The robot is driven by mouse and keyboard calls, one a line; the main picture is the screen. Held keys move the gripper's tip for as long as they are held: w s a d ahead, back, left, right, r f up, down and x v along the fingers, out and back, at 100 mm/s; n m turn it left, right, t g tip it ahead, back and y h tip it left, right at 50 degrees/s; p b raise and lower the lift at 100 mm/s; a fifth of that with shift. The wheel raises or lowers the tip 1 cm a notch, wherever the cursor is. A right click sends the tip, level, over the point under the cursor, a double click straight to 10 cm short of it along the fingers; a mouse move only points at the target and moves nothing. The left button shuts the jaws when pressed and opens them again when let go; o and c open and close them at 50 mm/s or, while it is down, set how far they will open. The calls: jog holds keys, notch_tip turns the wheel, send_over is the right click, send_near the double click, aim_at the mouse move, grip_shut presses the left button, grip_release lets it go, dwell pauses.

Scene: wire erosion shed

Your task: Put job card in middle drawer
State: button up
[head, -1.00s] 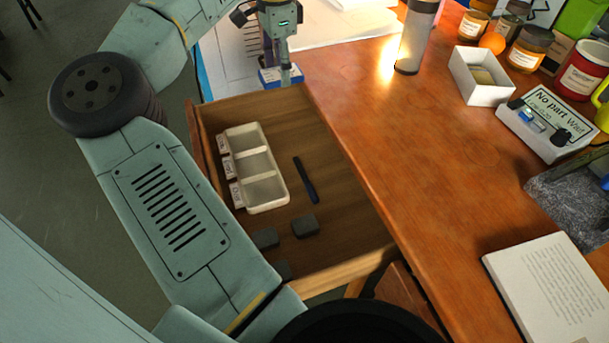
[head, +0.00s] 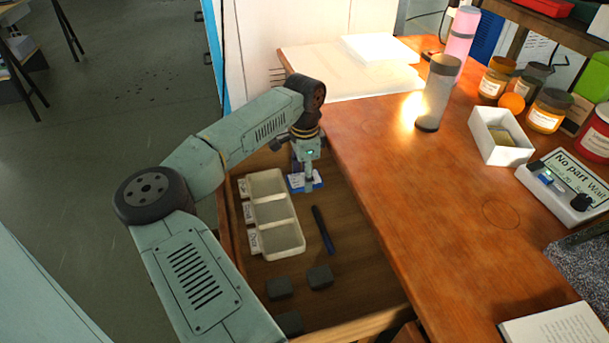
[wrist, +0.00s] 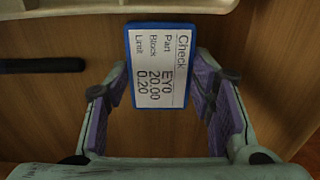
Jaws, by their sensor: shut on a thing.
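The job card (head: 295,184) is a small blue-edged white card; its printed text, "Check, Part EY0, Block 20.00, Limit 0.20", shows in the wrist view (wrist: 160,62). My gripper (head: 308,186) is shut on it, with a purple-padded finger on each side in the wrist view (wrist: 165,88). The card is over or inside the far end of the open wooden drawer (head: 350,255). I cannot tell whether it touches the drawer floor, nor which drawer of the stack this is.
The drawer holds a white three-compartment tray (head: 285,241), a dark blue pen (head: 323,230) and several dark blocks (head: 320,277). The wooden bench top (head: 425,195) borders it on the right. A grey cylinder (head: 437,92) stands on the bench. Drawer floor around the pen is bare.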

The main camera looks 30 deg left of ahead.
jog(key=shift+f, duration=0.45)
jog(key=shift+f, duration=0.2)
jog(key=o, duration=1.1)
jog(key=shift+o, duration=0.2)
jog(key=shift+r, duration=0.1)
notch_tip(320, 180, up, 12)
jog(key=b, duration=0.1)
jog(key=shift+r, duration=0.15)
